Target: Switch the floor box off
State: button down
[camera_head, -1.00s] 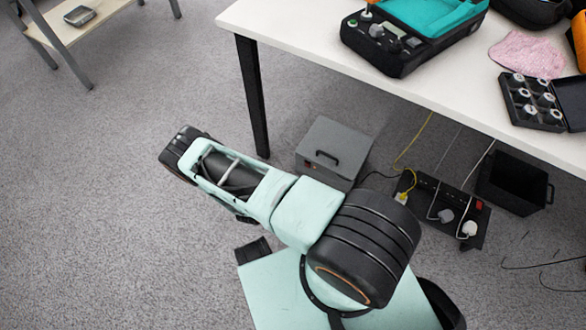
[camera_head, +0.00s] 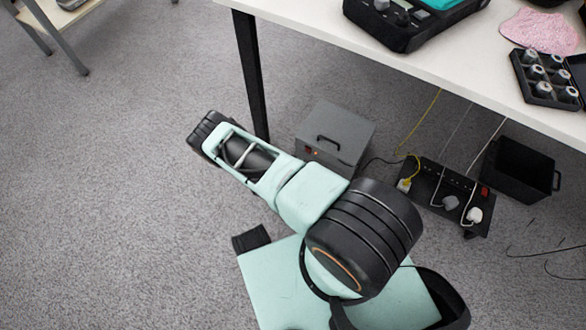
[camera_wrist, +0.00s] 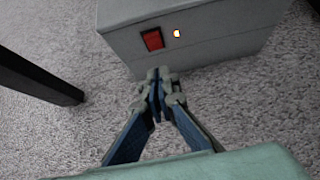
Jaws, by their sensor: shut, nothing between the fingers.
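The floor box is a grey metal box (camera_head: 336,137) with a black handle on top. It stands on the carpet under the table, beside the black leg. In the wrist view the grey box (camera_wrist: 215,38) shows a red rocker switch (camera_wrist: 152,39) on its front, with a lit orange lamp (camera_wrist: 177,33) to the right of it. My gripper (camera_wrist: 160,74) is shut and empty. Its fingertips appear just below the switch, near the box's lower front edge; I cannot tell whether they touch it. In the head view my arm hides the gripper.
A black socket strip (camera_head: 425,184) with plugs, cables and a red switch lies right of the box. A black open bin (camera_head: 518,172) stands farther right. The table leg (camera_head: 251,75) stands close to the box's left. Open carpet (camera_head: 110,200) lies to the left.

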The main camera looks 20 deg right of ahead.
aim_at(307, 149)
jog(key=shift+w+d+b, duration=0.25)
jog(key=shift+w+d, duration=0.45)
jog(key=shift+d, duration=0.2)
jog(key=shift+w+d+b, duration=0.2)
jog(key=shift+w+d, duration=0.45)
jog(key=shift+d, duration=0.25)
jog(key=shift+r, duration=0.1)
jog(key=y+p, duration=0.1)
jog(key=p, duration=0.2)
jog(key=shift+w+d+r+g, duration=0.25)
jog(key=shift+w+r+g, duration=0.05)
jog(key=shift+r, duration=0.1)
jog(key=shift+f, duration=0.4)
jog(key=shift+r, duration=0.1)
jog(key=shift+r+p, duration=0.65)
jog(key=shift+r, duration=0.1)
jog(key=shift+a, duration=0.1)
